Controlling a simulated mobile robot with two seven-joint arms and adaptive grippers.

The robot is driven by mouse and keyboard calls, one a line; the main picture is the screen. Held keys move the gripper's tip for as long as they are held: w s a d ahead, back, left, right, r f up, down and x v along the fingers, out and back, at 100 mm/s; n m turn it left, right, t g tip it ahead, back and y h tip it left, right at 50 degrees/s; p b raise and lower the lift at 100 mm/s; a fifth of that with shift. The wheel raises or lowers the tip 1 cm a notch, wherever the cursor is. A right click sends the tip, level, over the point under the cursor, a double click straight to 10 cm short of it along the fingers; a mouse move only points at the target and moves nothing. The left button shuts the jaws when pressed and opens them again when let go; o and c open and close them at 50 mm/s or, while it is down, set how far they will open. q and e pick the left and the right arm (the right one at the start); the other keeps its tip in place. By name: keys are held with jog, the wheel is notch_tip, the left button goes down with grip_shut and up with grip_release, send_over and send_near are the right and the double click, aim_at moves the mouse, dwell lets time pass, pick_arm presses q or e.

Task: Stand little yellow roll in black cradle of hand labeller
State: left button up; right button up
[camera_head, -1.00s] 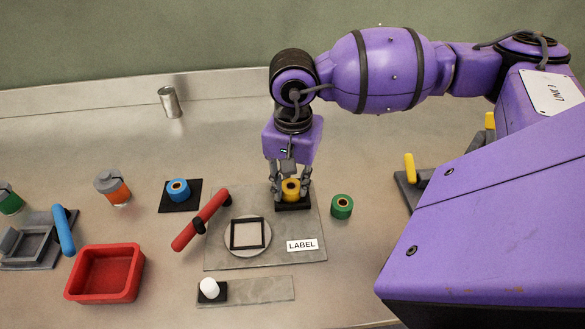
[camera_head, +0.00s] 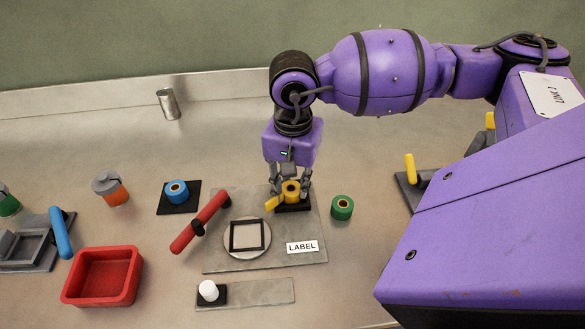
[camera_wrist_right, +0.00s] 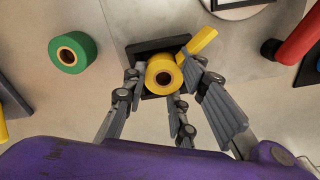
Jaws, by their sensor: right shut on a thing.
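The little yellow roll (camera_head: 291,188) stands upright in the black cradle (camera_head: 292,207) at the back right of the hand labeller's grey plate (camera_head: 222,257). Its core hole faces up. A yellow strip (camera_head: 272,203) sticks out from its side towards the front left in the head view. My right gripper (camera_head: 290,186) is shut on the roll from above. In the right wrist view its fingers (camera_wrist_right: 164,82) surround the yellow roll (camera_wrist_right: 158,85), and the cradle (camera_wrist_right: 148,50) shows behind it. My left gripper is not in view.
The labeller's red handle (camera_head: 201,221) and round plate (camera_head: 240,254) are left of the cradle. A green roll (camera_head: 342,208) stands to its right, a blue roll (camera_head: 176,191) on a black pad to its left. A red tray (camera_head: 103,275) is at front left.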

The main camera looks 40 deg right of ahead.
jog(key=o, duration=1.6)
jog(key=shift+c, duration=0.2)
jog(key=shift+r, duration=0.1)
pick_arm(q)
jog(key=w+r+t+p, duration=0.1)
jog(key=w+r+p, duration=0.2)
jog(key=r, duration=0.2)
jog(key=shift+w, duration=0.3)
pick_arm(e)
notch_tip(320, 180, up, 9)
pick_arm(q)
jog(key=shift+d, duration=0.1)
